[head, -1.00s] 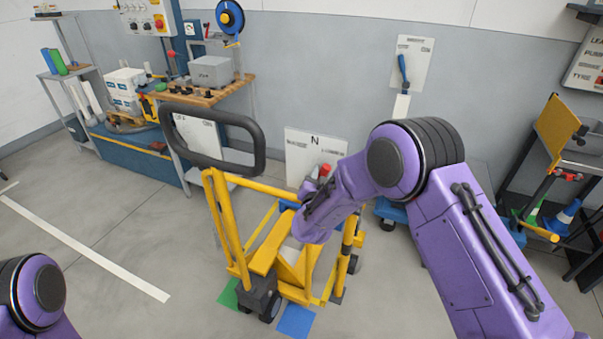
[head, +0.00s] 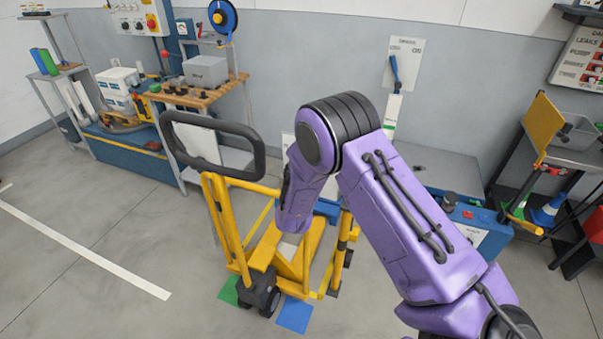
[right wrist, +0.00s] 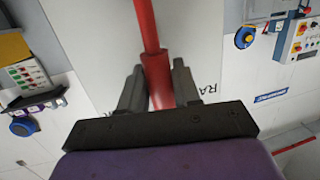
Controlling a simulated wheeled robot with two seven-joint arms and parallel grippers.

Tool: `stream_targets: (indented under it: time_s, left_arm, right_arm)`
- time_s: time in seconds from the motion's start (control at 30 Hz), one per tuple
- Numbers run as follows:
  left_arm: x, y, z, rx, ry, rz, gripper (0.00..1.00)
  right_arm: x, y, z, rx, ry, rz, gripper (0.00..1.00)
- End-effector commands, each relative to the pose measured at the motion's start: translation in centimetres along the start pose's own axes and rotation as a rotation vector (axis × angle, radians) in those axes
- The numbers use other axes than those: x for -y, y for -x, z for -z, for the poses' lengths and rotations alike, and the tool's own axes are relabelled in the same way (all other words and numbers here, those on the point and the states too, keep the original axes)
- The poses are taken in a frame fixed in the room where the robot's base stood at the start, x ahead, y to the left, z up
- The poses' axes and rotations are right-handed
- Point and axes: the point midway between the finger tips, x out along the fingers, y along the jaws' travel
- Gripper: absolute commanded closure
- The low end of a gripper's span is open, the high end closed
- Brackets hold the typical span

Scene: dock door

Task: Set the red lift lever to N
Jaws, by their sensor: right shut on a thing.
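The red lift lever (right wrist: 158,72) shows in the right wrist view as a red rod with a thicker red grip, in front of a pale plate (right wrist: 98,40) with partly hidden dark lettering. My right gripper (right wrist: 158,85) has its two grey fingers closed on either side of the red grip. In the head view my right arm hides the lever, the right fingertips and most of the plate, including its N mark. The lever's setting cannot be read from these frames. My left gripper is not in view.
A yellow lift truck (head: 235,225) with a black loop handle (head: 213,178) stands just left of my right arm. A blue lever (head: 395,72) is on the wall plate behind. A blue cabinet (head: 480,228) stands at right. The left floor is open.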

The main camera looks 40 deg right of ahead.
Motion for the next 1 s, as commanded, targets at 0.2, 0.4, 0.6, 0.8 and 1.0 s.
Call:
stream_targets:
  time_s: [0.2, 0.4, 0.6, 0.8, 1.0]
  left_arm:
    - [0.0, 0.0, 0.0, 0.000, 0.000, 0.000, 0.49]
    - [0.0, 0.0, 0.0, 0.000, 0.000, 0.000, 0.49]
    - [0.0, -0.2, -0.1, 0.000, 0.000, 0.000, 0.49]
    - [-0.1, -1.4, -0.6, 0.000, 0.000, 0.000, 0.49]
    - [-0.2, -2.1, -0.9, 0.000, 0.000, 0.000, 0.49]
  right_arm:
    - [0.1, -0.1, 0.1, -0.003, -0.001, 0.000, 0.62]
    - [0.1, 0.0, 0.1, -0.002, -0.001, 0.001, 0.47]
    - [0.2, 0.5, -0.1, -0.001, -0.001, 0.003, 0.47]
    - [0.3, 4.7, -0.3, -0.002, 0.000, 0.005, 0.47]
    - [0.2, 8.9, -0.1, -0.002, -0.001, 0.003, 0.47]
